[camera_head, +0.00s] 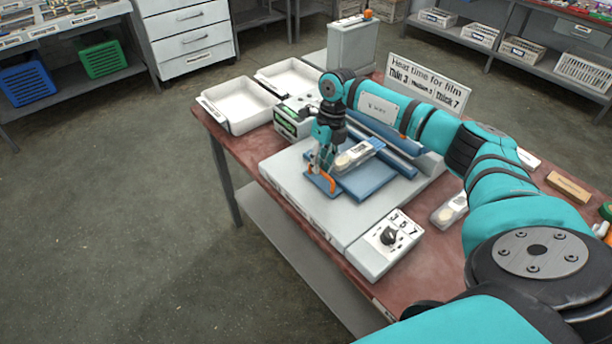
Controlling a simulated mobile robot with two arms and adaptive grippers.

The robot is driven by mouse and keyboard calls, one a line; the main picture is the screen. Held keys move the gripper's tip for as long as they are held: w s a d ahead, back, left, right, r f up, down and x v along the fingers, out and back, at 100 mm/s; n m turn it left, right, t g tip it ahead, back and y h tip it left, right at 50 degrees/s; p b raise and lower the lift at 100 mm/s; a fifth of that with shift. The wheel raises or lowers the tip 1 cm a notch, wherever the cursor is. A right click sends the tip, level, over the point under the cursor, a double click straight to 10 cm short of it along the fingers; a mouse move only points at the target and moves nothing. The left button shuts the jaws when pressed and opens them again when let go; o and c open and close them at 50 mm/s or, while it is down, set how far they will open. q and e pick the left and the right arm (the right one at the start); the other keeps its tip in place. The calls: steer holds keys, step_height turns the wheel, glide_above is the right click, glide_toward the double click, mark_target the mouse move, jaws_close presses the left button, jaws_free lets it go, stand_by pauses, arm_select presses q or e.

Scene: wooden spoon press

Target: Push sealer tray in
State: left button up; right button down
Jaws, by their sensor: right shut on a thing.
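The blue sealer tray (367,184) lies on the light grey bed of the sealer (345,222), partly out in front of the blue sealing bar (392,137). A small pack (357,155) with a pale label lies on the tray. My right gripper (321,172) reaches down at the tray's left end and is shut on its orange handle (323,184). The gripper and forearm hide part of the tray and the sealer's back. My left gripper is not in view.
A control box with a black knob (389,236) is at the sealer's front corner. Two white bins (240,105) stand at the table's far left. A heat time sign (427,84) stands behind. Another pack (449,210) lies to the right of the sealer.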

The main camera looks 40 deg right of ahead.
steer(key=shift+d, duration=0.5)
steer(key=shift+r, duration=0.15)
steer(key=shift+w, duration=0.1)
steer(key=c, duration=1.4)
jaws_free()
steer(key=shift+d, duration=0.1)
steer(key=shift+r, duration=0.25)
steer(key=r, duration=0.3)
steer(key=d+r, duration=0.1)
steer(key=r, duration=0.3)
steer(key=d+r, duration=0.1)
steer(key=r, duration=0.3)
steer(key=shift+d, duration=0.15)
